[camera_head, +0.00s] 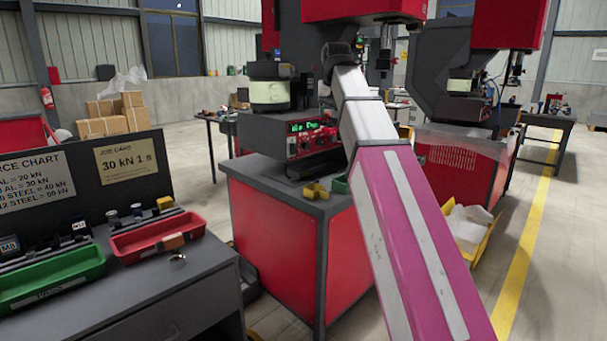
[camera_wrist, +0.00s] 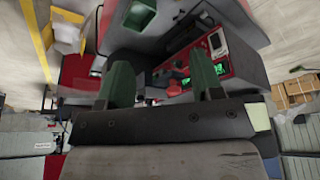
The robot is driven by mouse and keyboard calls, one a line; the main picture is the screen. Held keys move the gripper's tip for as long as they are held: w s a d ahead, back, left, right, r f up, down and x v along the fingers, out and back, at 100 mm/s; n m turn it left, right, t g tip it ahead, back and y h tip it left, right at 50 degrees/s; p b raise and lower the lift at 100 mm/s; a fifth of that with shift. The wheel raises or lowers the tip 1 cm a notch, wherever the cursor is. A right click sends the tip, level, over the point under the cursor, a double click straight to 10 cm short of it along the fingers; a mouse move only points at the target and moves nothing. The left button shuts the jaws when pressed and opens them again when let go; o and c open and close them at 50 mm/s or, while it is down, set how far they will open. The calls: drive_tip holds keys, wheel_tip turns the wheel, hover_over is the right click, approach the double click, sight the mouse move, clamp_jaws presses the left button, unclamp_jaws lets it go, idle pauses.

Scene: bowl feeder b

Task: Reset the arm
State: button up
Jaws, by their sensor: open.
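My arm, magenta and then grey, reaches up from the lower right of the head view to a dark wrist in front of the red and black press (camera_head: 285,135). My gripper's fingers cannot be made out in the head view. In the wrist view my gripper (camera_wrist: 162,82) shows two green fingers, wide apart, with nothing between them. The press's red control panel (camera_wrist: 205,62) with green digits shows beyond the fingers, in a turned picture. The same panel shows in the head view (camera_head: 312,142), left of my arm.
A dark table (camera_head: 180,285) at the left carries a green tray (camera_head: 55,275), a red tray (camera_head: 155,235) and a black chart board. The press's red cabinet (camera_head: 270,235) stands close left of my arm. A yellow bin (camera_head: 485,240) is at right. Open floor lies farther right.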

drive_tip(key=s+d+f+g, duration=0.1)
drive_tip(key=d+f, duration=0.2)
drive_tip(key=f, duration=1.4)
drive_tip(key=s+d+f+g, duration=0.1)
drive_tip(key=d+f, duration=0.1)
drive_tip(key=f, duration=1.4)
drive_tip(key=s+d+f, duration=0.1)
drive_tip(key=s+f, duration=0.4)
drive_tip(key=f, duration=0.4)
drive_tip(key=s+d+f+g, duration=0.1)
drive_tip(key=s+d+f, duration=0.1)
drive_tip(key=s+f, duration=0.3)
drive_tip(key=s+d+f+g, duration=0.1)
drive_tip(key=s+f, duration=0.4)
drive_tip(key=f, duration=0.7)
drive_tip(key=shift+d+f, duration=0.35)
drive_tip(key=shift+d, duration=0.05)
drive_tip(key=shift+s, duration=0.1)
